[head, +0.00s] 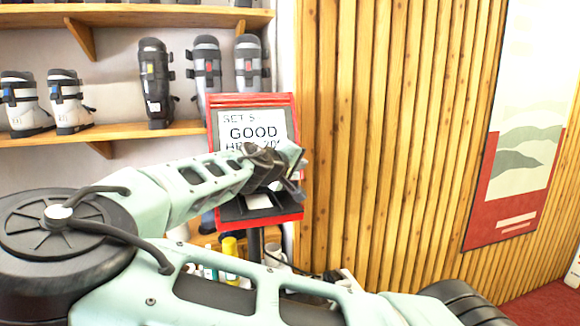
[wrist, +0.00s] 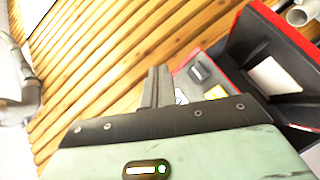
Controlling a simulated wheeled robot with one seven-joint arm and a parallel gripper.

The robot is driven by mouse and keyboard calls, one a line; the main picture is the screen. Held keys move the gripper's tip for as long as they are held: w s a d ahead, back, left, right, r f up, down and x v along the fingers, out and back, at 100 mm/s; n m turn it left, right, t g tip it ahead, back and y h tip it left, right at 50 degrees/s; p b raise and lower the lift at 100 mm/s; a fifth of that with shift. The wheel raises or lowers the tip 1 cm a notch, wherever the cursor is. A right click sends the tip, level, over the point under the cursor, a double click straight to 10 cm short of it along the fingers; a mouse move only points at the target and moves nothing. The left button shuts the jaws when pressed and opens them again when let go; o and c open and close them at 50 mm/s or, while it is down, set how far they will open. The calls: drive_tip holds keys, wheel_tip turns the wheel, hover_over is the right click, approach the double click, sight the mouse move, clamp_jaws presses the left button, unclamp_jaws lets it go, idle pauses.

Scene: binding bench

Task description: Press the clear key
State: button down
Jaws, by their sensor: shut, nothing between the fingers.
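A red-framed device (head: 296,125) stands before the wood-slat wall, with a white screen (head: 232,128) reading "SET 5", "GOOD" and a partly covered third line. Its black lower panel (head: 232,211) juts out below. My gripper (head: 296,180) is shut and empty in front of the device, covering part of the screen and panel. In the wrist view my shut fingers (wrist: 158,75) are left of a panel with a dark raised key (wrist: 200,73), a yellowish patch (wrist: 215,92) and a white marked patch (wrist: 181,97). I cannot tell which is the clear key, or whether the fingers touch anything.
Ski boots (head: 155,82) stand on a wooden shelf (head: 185,131) behind and left. Bottles, one yellow (head: 229,245), and other small items sit low behind my arm. A red and white poster (head: 515,165) hangs at right. The space before the slat wall (head: 390,130) looks open.

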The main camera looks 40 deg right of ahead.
idle(0.3)
drive_tip(key=w+d+f+b, duration=0.2)
drive_tip(key=w+d+f, duration=0.1)
drive_tip(key=w, duration=0.4)
drive_tip(key=shift+w+d+f+b, duration=0.15)
drive_tip(key=shift+d+f+b, duration=0.1)
drive_tip(key=shift+f+b, duration=0.05)
idle(2.0)
drive_tip(key=shift+w+d+f, duration=0.15)
drive_tip(key=shift+w, duration=0.15)
drive_tip(key=shift+w+d+f, duration=0.2)
drive_tip(key=shift+w, duration=0.2)
idle(0.8)
drive_tip(key=shift+s+r, duration=0.1)
drive_tip(key=shift+s, duration=0.05)
drive_tip(key=shift+s+a+r, duration=0.25)
drive_tip(key=shift+s+a, duration=0.1)
drive_tip(key=shift+s, duration=0.2)
